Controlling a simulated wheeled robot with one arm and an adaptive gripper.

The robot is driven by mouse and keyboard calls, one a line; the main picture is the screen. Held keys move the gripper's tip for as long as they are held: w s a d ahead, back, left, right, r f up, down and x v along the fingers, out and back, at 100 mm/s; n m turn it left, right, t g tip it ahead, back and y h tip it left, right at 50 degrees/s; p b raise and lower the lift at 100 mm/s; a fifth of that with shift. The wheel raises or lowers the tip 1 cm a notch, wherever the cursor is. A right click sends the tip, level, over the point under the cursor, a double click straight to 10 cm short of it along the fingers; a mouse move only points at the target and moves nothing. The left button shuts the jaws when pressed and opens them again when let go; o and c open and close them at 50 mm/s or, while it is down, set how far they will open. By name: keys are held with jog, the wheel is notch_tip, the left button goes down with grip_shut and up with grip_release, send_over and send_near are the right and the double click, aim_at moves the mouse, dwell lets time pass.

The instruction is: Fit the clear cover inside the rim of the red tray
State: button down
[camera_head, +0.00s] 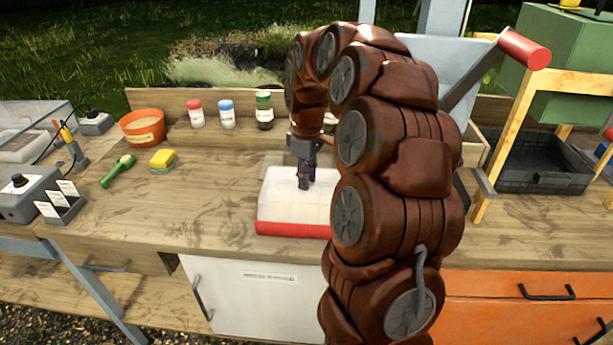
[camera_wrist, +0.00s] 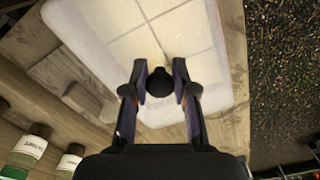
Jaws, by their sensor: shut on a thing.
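The red tray (camera_head: 285,230) sits on the wooden bench near its front edge. Its red front wall shows in the head view. The clear cover (camera_head: 280,200) looks whitish and lies over the tray; in the wrist view its pale surface (camera_wrist: 100,25) shows grid lines. My gripper (camera_head: 305,183) points down over the cover, and its two fingers are shut on the cover's black knob (camera_wrist: 160,82). I cannot tell whether the cover's edge lies inside the rim or just above it. My arm hides the tray's right side.
Jars with red, blue and green lids (camera_head: 227,114) stand behind. An orange bowl (camera_head: 143,128), a yellow sponge (camera_head: 162,158) and a green-handled tool (camera_head: 118,170) lie left. A black crate (camera_head: 540,165) stands right.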

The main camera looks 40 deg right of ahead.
dwell(0.3)
jog(key=c, duration=0.8)
grip_release()
jog(key=shift+c, duration=0.2)
jog(key=shift+r+p, duration=1.3)
jog(key=shift+r, duration=2.7)
